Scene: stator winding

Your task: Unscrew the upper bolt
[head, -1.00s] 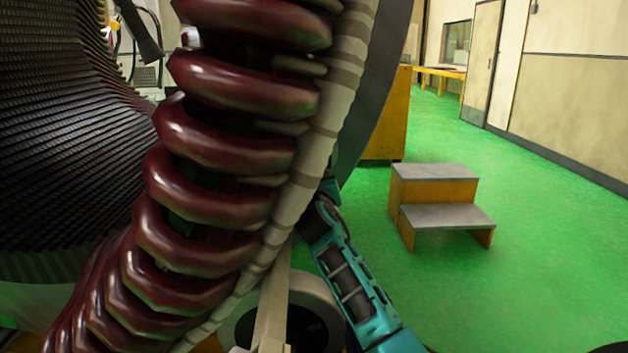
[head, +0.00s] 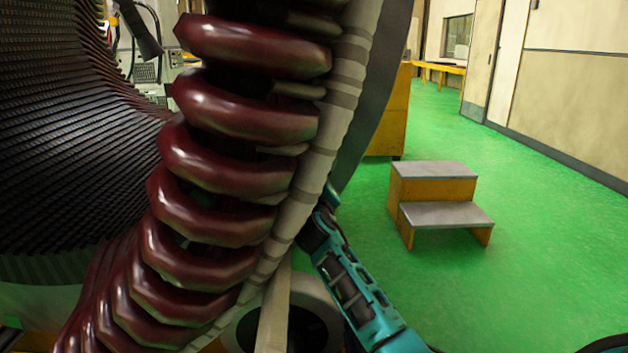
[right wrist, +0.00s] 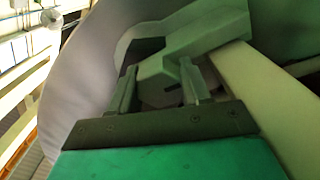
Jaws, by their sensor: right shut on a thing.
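My right gripper (right wrist: 158,85) shows in the right wrist view, with its two grey fingers on either side of a small grey rounded piece (right wrist: 160,98). The fingers are shut on this piece, which looks like the bolt; its outline is dim and partly covered. A pale angular bracket (right wrist: 205,37) lies over and just beyond the fingertips. In the head view my teal right arm reaches up from the lower right, and its gripper is hidden behind the stator's dark red winding coils (head: 225,165). The bolt cannot be seen there. My left gripper is in neither current view.
The stator's dark laminated core (head: 65,130) fills the left of the head view. A pale strap and a grey ring (head: 300,310) are below the coils. A two-step stool (head: 435,213) stands on the open green floor (head: 540,260) at right. An orange cabinet (head: 390,115) is behind.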

